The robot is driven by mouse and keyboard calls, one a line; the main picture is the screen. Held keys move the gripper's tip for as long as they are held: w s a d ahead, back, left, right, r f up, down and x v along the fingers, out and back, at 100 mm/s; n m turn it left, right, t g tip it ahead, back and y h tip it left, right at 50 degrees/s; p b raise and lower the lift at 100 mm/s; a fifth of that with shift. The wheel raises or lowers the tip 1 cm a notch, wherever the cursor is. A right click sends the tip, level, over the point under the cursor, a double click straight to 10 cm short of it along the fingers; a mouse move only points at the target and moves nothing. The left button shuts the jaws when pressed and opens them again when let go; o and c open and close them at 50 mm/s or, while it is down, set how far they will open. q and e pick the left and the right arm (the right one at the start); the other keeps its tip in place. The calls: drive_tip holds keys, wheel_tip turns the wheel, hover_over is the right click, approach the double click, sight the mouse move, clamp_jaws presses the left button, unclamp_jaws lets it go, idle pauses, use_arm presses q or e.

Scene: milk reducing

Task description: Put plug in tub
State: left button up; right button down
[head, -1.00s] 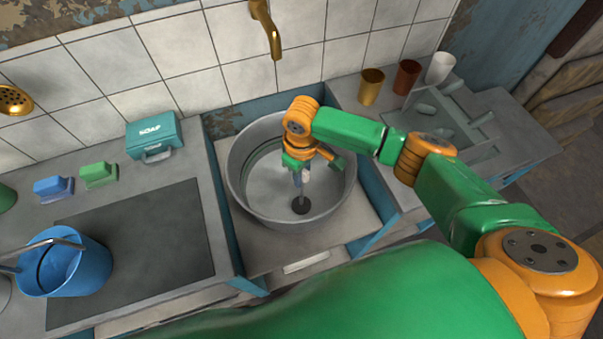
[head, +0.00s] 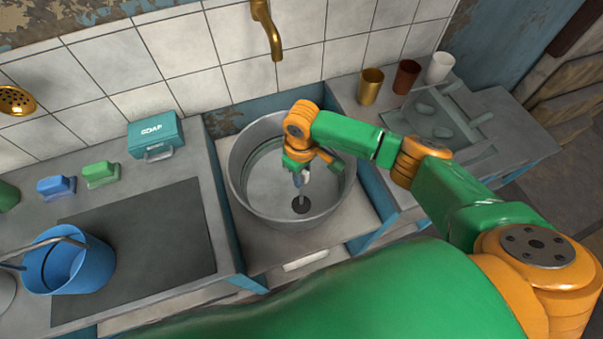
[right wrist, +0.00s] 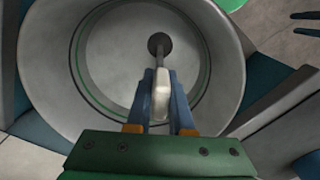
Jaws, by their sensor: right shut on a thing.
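The tub (head: 240,180) is a large round grey metal basin standing in the sink bay. The plug (head: 300,205) is a dark round disc on a thin stem with a pale handle. It is inside the tub, over its floor; I cannot tell whether it touches the bottom. My right gripper (head: 300,180) reaches down into the tub and is shut on the plug's handle. In the right wrist view, the gripper's blue fingers (right wrist: 160,95) hold the pale handle, and the plug's dark disc (right wrist: 159,43) shows beyond them. My left gripper is not in view.
A gold tap (head: 267,30) hangs above the tub. A teal soap box (head: 155,135), two small brushes or sponges and a blue bucket (head: 95,270) stand to the left. Several cups stand at the back right beside a grey rack (head: 440,125). The tub wall surrounds the gripper.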

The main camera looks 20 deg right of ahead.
drive_tip(key=shift+c, duration=0.4)
unclamp_jaws()
wheel_tip(320, 180, up, 8)
drive_tip(key=p, duration=0.9)
drive_tip(key=shift+f, duration=0.25)
